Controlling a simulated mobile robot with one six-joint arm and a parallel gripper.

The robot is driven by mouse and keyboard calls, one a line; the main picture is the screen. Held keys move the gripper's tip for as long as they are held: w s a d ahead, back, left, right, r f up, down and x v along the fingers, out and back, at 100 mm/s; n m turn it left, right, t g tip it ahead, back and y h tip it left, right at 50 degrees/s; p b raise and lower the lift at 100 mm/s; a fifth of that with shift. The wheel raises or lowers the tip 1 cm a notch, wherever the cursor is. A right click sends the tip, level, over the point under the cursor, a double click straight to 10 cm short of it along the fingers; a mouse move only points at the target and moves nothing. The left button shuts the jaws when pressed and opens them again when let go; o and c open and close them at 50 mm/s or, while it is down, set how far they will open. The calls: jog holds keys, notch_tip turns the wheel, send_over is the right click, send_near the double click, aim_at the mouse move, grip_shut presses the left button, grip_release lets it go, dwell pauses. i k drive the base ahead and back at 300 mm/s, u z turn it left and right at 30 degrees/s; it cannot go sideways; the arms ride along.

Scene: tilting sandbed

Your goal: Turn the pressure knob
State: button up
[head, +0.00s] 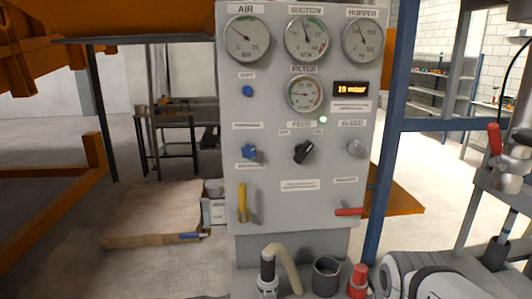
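A grey control panel (275,205) stands upright in the middle of the head view. A blue lobed knob (249,152) sits on its left side, between two small labels too small to read. A black pointer knob (304,151) sits in the middle, and a grey round knob (355,148) under a label like "BLEED" is at the right. No readable label says "pressure", so I cannot tell for certain which is the pressure knob. My gripper is not in view. A white and dark link of my arm (430,275) shows at the bottom right, apart from the knobs.
Several dial gauges, including AIR (247,39), top the panel. A display (351,89) reads about 19 mbar. A yellow lever (242,202) and a red lever (349,212) stick out below. A blue post (391,120) flanks the right.

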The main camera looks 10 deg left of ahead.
aim_at(248, 151)
jog(key=z, duration=1.6)
jog(key=k, duration=1.2)
jog(key=u, duration=0.85)
jog(key=i, duration=1)
jog(key=u, duration=0.05)
